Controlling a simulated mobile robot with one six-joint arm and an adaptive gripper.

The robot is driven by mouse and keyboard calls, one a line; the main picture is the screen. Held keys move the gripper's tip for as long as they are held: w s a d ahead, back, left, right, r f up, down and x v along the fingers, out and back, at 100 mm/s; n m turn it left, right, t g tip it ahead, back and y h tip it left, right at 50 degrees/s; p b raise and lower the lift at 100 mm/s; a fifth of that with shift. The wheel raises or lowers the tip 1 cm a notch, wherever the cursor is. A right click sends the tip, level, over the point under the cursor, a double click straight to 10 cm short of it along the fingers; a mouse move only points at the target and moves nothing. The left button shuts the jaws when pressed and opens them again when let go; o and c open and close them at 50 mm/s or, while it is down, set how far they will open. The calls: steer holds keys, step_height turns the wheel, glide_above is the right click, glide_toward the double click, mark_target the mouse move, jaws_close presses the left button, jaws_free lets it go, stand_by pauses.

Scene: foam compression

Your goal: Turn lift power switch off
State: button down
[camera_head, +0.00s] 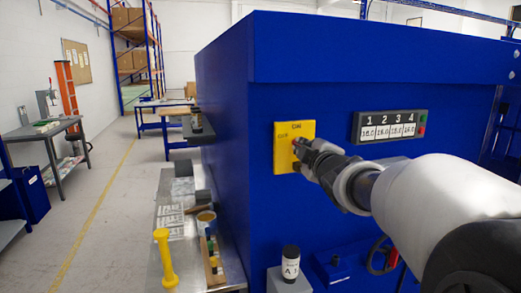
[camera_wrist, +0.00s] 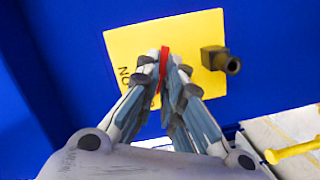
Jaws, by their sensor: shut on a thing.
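The lift power switch is a yellow plate (camera_head: 286,132) marked ON on the front of the large blue machine. It also shows in the wrist view (camera_wrist: 195,28). My gripper (camera_head: 300,146) reaches it from the right. In the wrist view my gripper (camera_wrist: 164,68) is shut on the red switch lever (camera_wrist: 164,57), with a fingertip on each side. The lever's lower part is hidden between the fingers.
A black panel numbered 1 to 4 (camera_head: 389,126) is right of the switch. A red wheel (camera_head: 378,257) and a bottle marked A (camera_head: 291,263) are below. A metal bench (camera_head: 172,218) with a yellow-handled tool (camera_head: 165,258) stands left. The floor beyond is open.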

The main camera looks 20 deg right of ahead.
steer(key=shift+f+n+t+b, duration=0.25)
steer(key=shift+n+b, duration=0.75)
steer(key=shift+b, duration=1.1)
steer(key=shift+r+n+t, duration=0.1)
steer(key=shift+n+t, duration=0.15)
steer(key=shift+n, duration=1.05)
steer(key=c, duration=1)
jaws_free()
steer(key=shift+h, duration=0.4)
steer(key=shift+o, duration=0.2)
steer(key=s, duration=0.7)
steer(key=shift+p, duration=0.45)
